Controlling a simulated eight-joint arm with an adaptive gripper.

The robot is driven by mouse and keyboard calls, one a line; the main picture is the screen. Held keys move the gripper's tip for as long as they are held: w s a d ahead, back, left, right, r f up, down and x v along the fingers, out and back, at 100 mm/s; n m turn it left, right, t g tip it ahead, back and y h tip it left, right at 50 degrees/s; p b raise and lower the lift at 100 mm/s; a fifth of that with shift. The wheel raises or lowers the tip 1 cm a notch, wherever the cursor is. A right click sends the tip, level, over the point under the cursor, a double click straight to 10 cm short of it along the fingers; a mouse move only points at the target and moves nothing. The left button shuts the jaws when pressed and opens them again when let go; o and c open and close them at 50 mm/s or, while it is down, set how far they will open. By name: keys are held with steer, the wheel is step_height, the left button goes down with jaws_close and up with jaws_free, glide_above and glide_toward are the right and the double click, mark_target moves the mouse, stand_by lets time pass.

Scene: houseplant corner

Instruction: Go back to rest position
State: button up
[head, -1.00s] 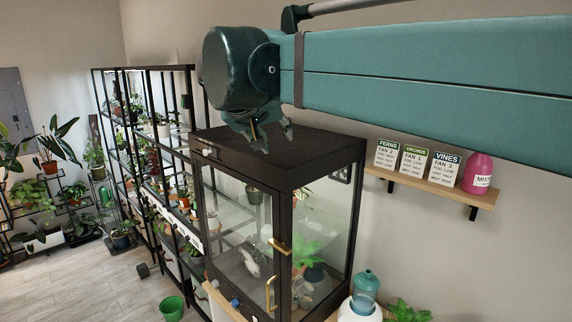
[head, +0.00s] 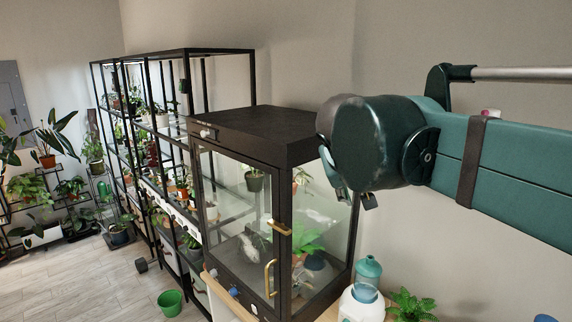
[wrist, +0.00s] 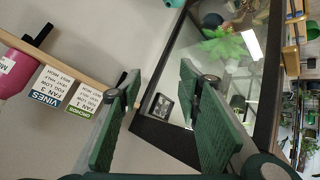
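My gripper (head: 352,196) hangs at the end of my green arm in the head view, beside the upper right side of the black glass cabinet (head: 250,125). Its fingers are partly hidden behind the wrist there. In the wrist view my gripper (wrist: 165,90) shows two green fingers spread well apart, with nothing between them. The cabinet's dark frame and glass (wrist: 195,60) lie beyond the fingers. Whether the gripper touches the cabinet cannot be told from the head view, but the wrist view shows a gap.
Black plant racks (head: 150,130) stand left of the cabinet. A teal bottle (head: 368,268) and a leafy plant (head: 410,303) stand at its lower right. The wall above the cabinet is clear.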

steer(key=s+d+f+y+b, duration=0.1)
steer(key=s+f+b, duration=0.1)
steer(key=s+f, duration=0.5)
steer(key=s+d+f+g+y+b, duration=0.1)
steer(key=s+f, duration=0.6)
steer(key=f, duration=1)
steer(key=s+d+f+y+b, duration=0.2)
steer(key=s+f+b, duration=0.3)
steer(key=f, duration=0.7)
steer(key=shift+s+d+f+m+g, duration=0.15)
steer(key=shift+s+d+m+g, duration=0.2)
steer(key=shift+s, duration=0.55)
